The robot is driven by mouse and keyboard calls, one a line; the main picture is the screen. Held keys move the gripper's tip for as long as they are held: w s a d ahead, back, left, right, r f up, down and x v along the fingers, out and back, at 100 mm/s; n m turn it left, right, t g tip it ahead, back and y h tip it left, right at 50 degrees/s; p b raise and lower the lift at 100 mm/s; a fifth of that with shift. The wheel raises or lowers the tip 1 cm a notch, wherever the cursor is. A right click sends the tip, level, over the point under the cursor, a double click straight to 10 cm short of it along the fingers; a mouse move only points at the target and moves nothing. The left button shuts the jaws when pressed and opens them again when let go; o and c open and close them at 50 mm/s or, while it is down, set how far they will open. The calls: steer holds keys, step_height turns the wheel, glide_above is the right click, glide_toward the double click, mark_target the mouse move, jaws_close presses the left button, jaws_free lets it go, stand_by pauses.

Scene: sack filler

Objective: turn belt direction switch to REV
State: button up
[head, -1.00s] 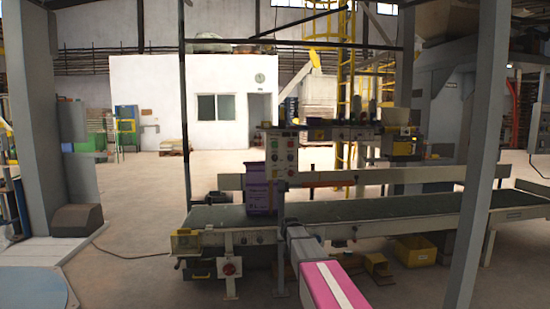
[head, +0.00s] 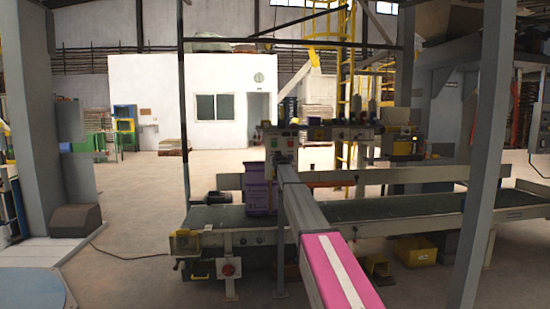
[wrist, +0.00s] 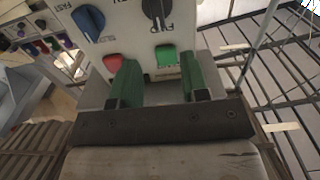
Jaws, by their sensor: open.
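The control panel (head: 281,139) stands at the belt, its lower part hidden behind my arm in the head view. In the wrist view, the panel face (wrist: 128,35) appears upside down. A black rotary switch (wrist: 157,12) sits at the top edge, partly cut off, with lettering beside it that looks like FWD. A blue knob (wrist: 88,21) marked FAST is to its left. A red button (wrist: 114,62) and a green button (wrist: 165,55) lie nearer my gripper. My gripper (wrist: 158,72) is open and empty, its green fingers short of the black switch.
A purple sack (head: 258,187) stands on the belt conveyor (head: 390,209), left of my arm. A grey post (head: 485,150) rises at the right and a thinner post (head: 187,100) at the left. A yellow bin (head: 415,251) is under the belt. Open floor lies to the left.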

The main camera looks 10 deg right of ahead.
steer(key=w, duration=0.8)
jaws_close()
